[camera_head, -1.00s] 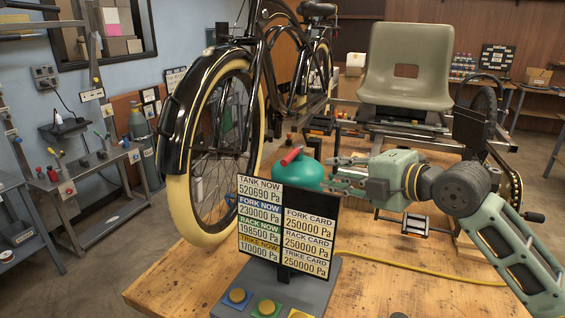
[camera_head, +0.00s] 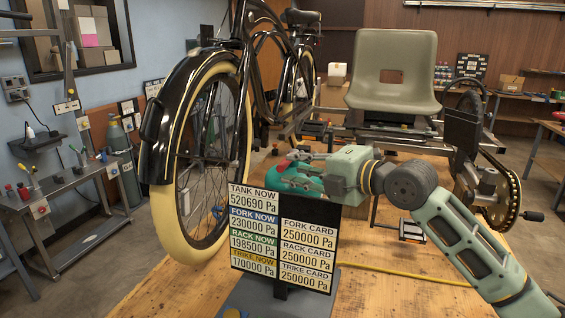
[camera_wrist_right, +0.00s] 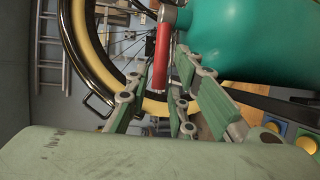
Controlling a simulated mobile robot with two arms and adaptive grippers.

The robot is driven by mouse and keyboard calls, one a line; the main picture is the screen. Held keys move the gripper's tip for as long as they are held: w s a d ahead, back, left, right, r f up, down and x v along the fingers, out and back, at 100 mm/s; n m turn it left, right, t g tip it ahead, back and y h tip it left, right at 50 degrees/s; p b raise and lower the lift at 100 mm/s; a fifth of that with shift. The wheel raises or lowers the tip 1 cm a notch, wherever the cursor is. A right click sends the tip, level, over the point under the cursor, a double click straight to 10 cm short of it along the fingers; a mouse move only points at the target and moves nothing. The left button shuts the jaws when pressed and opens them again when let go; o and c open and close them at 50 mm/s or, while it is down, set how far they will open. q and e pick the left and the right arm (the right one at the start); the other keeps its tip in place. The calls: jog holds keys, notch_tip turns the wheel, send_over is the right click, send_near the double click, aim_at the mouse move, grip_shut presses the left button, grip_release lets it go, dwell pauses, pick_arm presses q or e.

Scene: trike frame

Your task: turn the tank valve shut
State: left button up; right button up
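The teal tank (camera_head: 312,189) stands on the wooden table behind the readout board and is partly hidden by my right gripper. In the right wrist view the tank (camera_wrist_right: 245,40) fills the upper right. Its red valve lever (camera_wrist_right: 162,55) hangs down in that view. In the head view only a bit of red shows beside the fingers. My right gripper (camera_head: 290,170) is at the tank's top. In the wrist view its green fingers (camera_wrist_right: 158,85) are spread, one on each side of the lever's end; contact cannot be told. My left gripper is not in view.
The readout board (camera_head: 282,238) stands in front of the tank, showing TANK NOW 520690 Pa. The black bicycle wheel with a cream tyre (camera_head: 193,215) is close on the left. A grey seat (camera_head: 393,70) is behind. A yellow hose (camera_head: 420,276) crosses the table at right.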

aim_at(284, 160)
jog(key=p+x, duration=0.1)
jog(key=x, duration=0.4)
jog(key=shift+s, duration=0.1)
jog(key=shift+c, duration=0.2)
jog(key=shift+f, duration=0.1)
grip_shut()
